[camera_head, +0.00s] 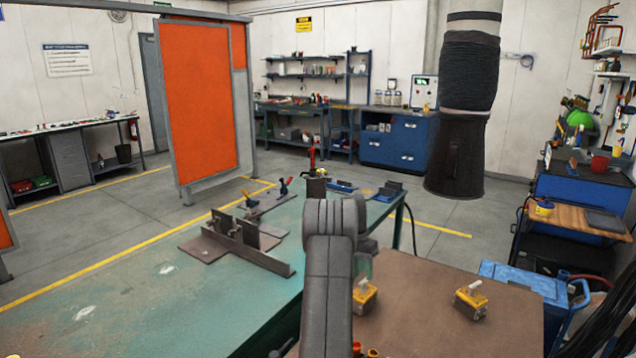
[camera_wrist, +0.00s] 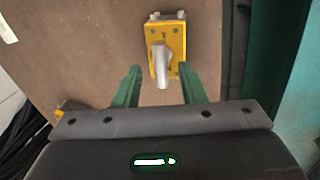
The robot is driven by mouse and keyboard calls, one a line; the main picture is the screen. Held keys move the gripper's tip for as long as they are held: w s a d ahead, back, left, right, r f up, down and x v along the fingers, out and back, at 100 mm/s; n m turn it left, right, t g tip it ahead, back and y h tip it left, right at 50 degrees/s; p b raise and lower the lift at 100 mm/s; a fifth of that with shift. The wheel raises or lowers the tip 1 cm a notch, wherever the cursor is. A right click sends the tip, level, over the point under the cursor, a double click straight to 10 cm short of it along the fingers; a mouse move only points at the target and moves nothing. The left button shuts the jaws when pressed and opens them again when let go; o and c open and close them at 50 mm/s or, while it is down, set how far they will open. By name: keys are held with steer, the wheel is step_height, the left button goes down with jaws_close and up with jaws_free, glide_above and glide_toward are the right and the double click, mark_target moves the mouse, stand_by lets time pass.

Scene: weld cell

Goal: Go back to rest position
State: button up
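My gripper (camera_wrist: 160,70) shows in the wrist view with its two green fingers spread apart and nothing clamped between them. A yellow box with a pale grey lever (camera_wrist: 178,38) lies just ahead of the fingertips, and the lever reaches into the gap between them. In the head view the same yellow box (camera_head: 365,300) is on the brown tabletop, partly hidden by my arm. My gripper is mostly hidden there behind my arm; a bit of green shows above the box. A second yellow box (camera_head: 470,303) with a pale lever stands to the right on that tabletop.
A green table (camera_head: 130,305) with a steel angle fixture (camera_head: 240,249) and several clamps adjoins the brown tabletop (camera_head: 430,335) on the left. Small orange pieces lie near its front edge. A blue bin (camera_head: 525,280) stands at the right. A dark hanging duct (camera_head: 459,150) drops behind.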

step_height(320, 180, down, 2)
steer(key=shift+s+d+f, duration=0.1)
steer(key=shift+s+d, duration=0.05)
stand_by(0.4)
